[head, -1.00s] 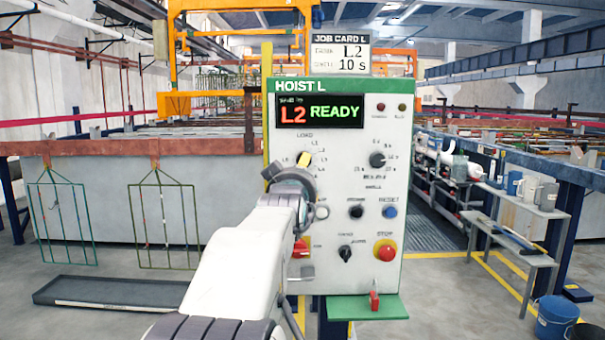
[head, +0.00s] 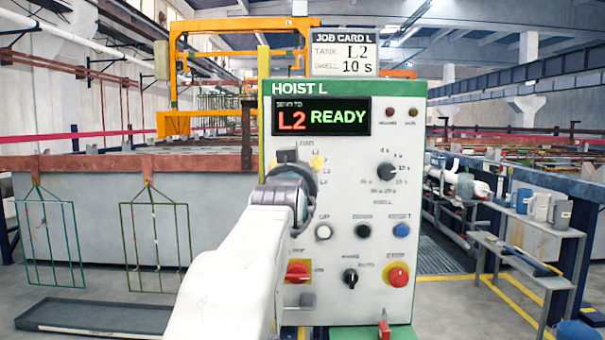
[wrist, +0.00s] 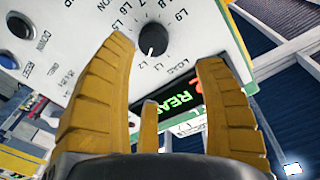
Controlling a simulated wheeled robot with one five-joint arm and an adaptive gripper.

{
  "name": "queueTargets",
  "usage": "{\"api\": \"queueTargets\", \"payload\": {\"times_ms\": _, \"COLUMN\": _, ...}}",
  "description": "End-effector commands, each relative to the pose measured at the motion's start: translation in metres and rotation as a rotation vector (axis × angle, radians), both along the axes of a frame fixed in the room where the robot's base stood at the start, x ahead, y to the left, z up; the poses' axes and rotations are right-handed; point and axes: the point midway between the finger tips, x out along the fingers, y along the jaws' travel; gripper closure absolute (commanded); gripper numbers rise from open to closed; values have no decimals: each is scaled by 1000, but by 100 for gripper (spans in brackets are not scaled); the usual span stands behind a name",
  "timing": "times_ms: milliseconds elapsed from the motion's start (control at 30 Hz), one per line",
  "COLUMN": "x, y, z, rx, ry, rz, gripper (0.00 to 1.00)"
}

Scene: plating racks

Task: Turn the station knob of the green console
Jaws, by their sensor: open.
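The green-trimmed console (head: 350,89) labelled HOIST L stands ahead. Its display (head: 321,117) reads L2 READY. In the wrist view the station knob (wrist: 153,40) is a round black knob with a white pointer line, ringed by L-numbered labels. Its pointer lies toward the L1 and L2 labels. My gripper (wrist: 166,50) is open, its yellow fingers spread on either side of the knob, which appears just beyond the tips; I cannot tell whether they touch the panel. In the head view my gripper (head: 293,162) covers the station knob.
The job card (head: 344,52) above reads L2, 10 s. The panel also carries a dwell knob (head: 387,171), push buttons, a red rotary switch (head: 298,271) and a red stop button (head: 398,275). A side table (head: 520,250) with mugs stands at right. Racks hang at left.

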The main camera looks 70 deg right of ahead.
Motion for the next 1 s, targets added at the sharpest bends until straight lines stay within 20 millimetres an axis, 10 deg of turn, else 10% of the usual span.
{"api": "queueTargets", "payload": {"times_ms": 400, "x": 0, "y": -1, "z": -10, "rx": 132, "ry": -373, "rz": 9, "gripper": 36}}
{"api": "queueTargets", "payload": {"times_ms": 1000, "x": 13, "y": -59, "z": -9, "rx": 138, "ry": -398, "rz": 9, "gripper": 36}}
